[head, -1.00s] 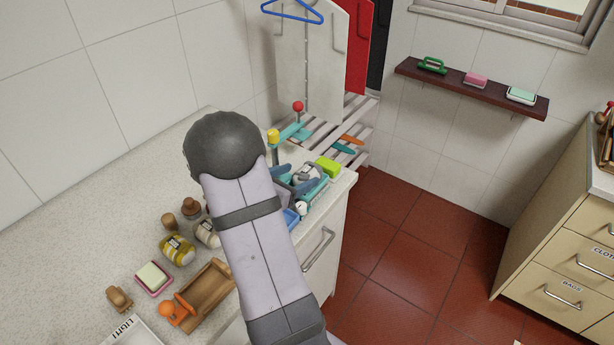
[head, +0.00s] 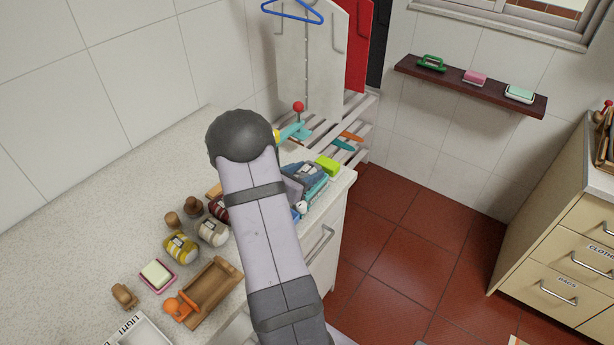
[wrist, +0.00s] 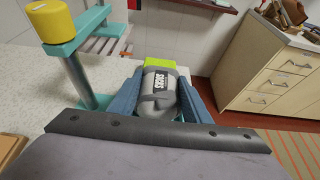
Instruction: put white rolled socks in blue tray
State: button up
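A cream-white rolled pair of socks (head: 212,232) lies on the counter left of my arm, beside a yellow roll. A grey rolled pair with a dark SOCKS label (wrist: 158,92) lies between the two blue-grey fingers of my gripper (wrist: 161,72). The fingers flank it closely, but I cannot tell whether they grip it. In the head view my gripper (head: 308,172) is low near the counter's right edge. A small blue part, possibly the blue tray (head: 297,213), shows beside my arm, which hides most of it.
A yellow roll (head: 180,248), a dark red roll (head: 220,207), a soap dish (head: 157,275) and a wooden tray (head: 208,290) lie on the left counter. A teal stand with a yellow knob (wrist: 50,20) rises left of my gripper. A lime-green block (head: 327,165) is close by.

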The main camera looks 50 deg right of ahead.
jog(key=c, duration=0.6)
jog(key=shift+r, duration=0.15)
jog(key=shift+r+b, duration=0.9)
jog(key=shift+r, duration=4)
jog(key=b, duration=0.3)
send_near(307, 170)
notch_tip(307, 170, up, 4)
jog(key=w+d, duration=0.1)
jog(key=w, duration=0.1)
jog(key=s+a+f+b, duration=0.1)
jog(key=s+a+b, duration=0.15)
jog(key=a, duration=0.65)
jog(key=shift+w+d+f, duration=0.1)
jog(key=shift+f, duration=1.45)
jog(key=shift+w+d+f, duration=0.1)
jog(key=shift+f, duration=1.4)
